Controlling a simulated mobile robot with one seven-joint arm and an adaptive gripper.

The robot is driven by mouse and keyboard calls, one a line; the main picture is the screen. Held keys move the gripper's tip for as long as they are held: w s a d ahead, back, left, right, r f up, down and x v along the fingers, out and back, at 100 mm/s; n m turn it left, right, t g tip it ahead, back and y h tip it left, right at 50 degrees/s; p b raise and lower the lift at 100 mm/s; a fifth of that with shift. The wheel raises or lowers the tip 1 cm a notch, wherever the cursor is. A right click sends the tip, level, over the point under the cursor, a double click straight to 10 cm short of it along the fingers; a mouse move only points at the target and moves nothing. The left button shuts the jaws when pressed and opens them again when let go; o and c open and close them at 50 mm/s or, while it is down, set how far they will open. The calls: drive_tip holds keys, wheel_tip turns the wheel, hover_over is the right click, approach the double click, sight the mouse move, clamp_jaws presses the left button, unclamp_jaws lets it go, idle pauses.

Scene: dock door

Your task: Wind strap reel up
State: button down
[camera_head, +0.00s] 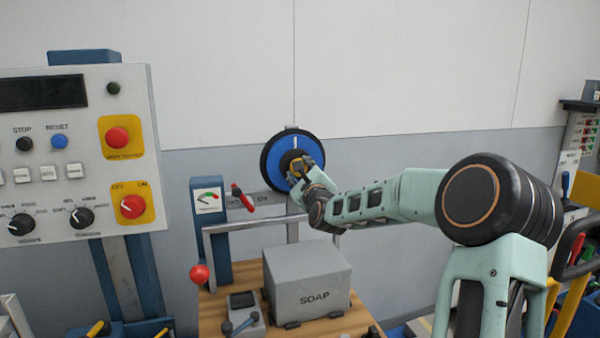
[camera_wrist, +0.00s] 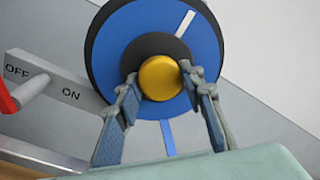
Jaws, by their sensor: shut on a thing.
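The strap reel (camera_head: 278,156) is a blue disc with a black rim and a dark hub, mounted upright at the wall in the head view. It also fills the top of the wrist view (camera_wrist: 117,50), where a white mark shows at its upper right. A round yellow knob (camera_wrist: 160,78) stands out from the hub. My gripper (camera_head: 299,170) is at the reel's front. In the wrist view its two fingers (camera_wrist: 163,88) are shut on the yellow knob, one on each side. In the head view my gripper hides the knob and part of the hub.
An OFF/ON lever with a red handle (camera_head: 242,197) sits just left of the reel. Below are a grey SOAP box (camera_head: 308,285) on a wooden bench, a metal rail (camera_head: 250,224) and a red ball knob (camera_head: 199,274). A control panel (camera_head: 75,150) stands at left.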

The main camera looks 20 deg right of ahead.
idle(0.5)
drive_tip(key=c, duration=1.3)
unclamp_jaws()
drive_tip(key=shift+o, duration=0.2)
drive_tip(key=s+a, duration=0.1)
drive_tip(key=s, duration=1.1)
drive_tip(key=shift+f, duration=0.3)
drive_tip(key=shift+f, duration=0.1)
